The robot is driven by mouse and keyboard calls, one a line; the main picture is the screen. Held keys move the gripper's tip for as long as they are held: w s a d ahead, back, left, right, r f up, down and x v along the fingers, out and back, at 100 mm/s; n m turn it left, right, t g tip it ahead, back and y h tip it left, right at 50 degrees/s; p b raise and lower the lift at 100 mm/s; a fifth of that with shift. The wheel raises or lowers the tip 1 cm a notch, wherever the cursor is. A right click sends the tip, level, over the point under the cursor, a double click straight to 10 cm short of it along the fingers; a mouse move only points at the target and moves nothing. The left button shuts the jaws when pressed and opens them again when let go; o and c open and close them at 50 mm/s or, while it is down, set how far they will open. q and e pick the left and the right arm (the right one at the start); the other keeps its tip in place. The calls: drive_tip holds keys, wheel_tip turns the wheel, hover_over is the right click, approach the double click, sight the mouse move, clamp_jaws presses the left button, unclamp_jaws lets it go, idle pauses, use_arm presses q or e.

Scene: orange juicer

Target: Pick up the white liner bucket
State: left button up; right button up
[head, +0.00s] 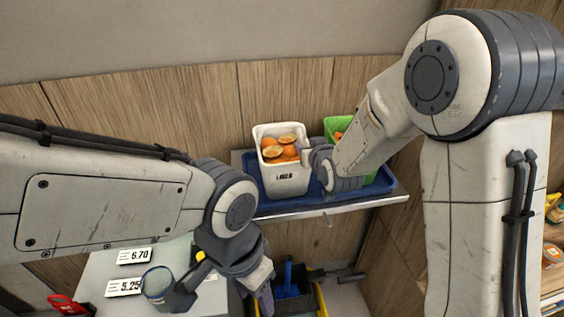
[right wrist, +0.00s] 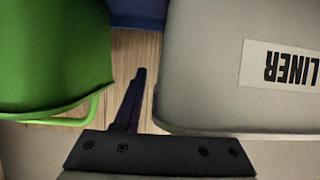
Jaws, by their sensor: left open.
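The white liner bucket (head: 287,180) stands on the blue tray (head: 262,208) on a shelf and holds several oranges, some cut. Its grey-white wall with an upside-down LINER label (right wrist: 285,65) fills the right of the right wrist view. My right gripper (head: 312,158) is at the bucket's right side. One dark finger (right wrist: 130,100) shows in the gap between the white and green buckets. The other finger is hidden by the white bucket, so I cannot tell whether the jaws grip it. My left gripper (head: 215,290) is open, low at the left, away from the bucket.
A green bucket (head: 338,124) stands right of the white one, close to my right gripper; it also shows in the right wrist view (right wrist: 50,55). Price cards (head: 134,256) and a yellow-edged dark bin (head: 293,295) are below.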

clamp_jaws()
idle(1.2)
drive_tip(key=shift+r, duration=0.15)
